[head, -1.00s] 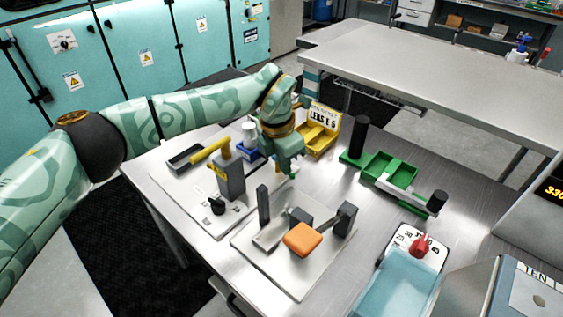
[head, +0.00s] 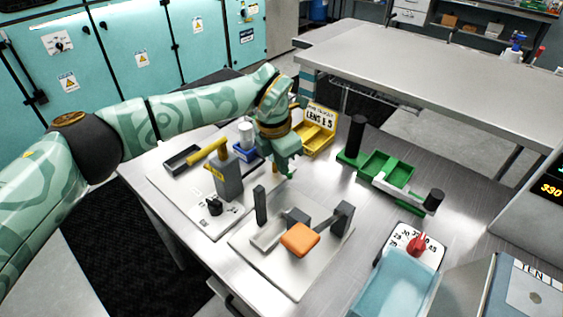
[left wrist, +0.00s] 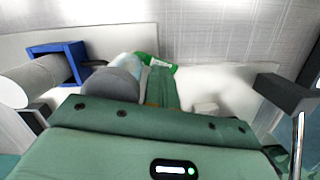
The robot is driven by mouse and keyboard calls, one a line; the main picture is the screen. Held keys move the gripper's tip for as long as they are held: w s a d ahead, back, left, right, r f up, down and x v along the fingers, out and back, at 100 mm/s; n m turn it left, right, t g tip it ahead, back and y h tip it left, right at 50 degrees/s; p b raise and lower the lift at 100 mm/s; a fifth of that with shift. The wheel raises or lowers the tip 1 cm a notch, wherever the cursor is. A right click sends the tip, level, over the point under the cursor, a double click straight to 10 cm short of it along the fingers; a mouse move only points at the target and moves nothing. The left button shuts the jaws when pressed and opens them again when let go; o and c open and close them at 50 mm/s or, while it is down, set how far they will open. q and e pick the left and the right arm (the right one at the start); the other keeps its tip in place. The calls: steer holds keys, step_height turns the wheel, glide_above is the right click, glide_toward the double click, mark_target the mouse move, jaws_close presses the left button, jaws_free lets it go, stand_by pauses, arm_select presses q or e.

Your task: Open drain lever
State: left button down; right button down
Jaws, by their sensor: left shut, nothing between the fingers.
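A yellow lever (head: 208,153) sticks out from the top of a grey post (head: 228,177) on the left white plate. It lies nearly level, pointing left; it is the likeliest drain lever, though no label naming it can be read. My left gripper (head: 289,172) is shut and empty, pointing down right of the post and apart from the lever. My right gripper is not in view.
A blue holder with a white cylinder (head: 245,134) stands behind the post. A black knob (head: 214,206) is on the left plate. A front plate carries an orange pad (head: 300,240) and dark posts. A yellow bin (head: 316,135) and green trays (head: 388,168) stand behind and right.

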arm_select(q)
steer(key=shift+a+f, duration=0.1)
stand_by(0.8)
steer(key=shift+w+a, duration=0.35)
steer(key=shift+a, duration=0.15)
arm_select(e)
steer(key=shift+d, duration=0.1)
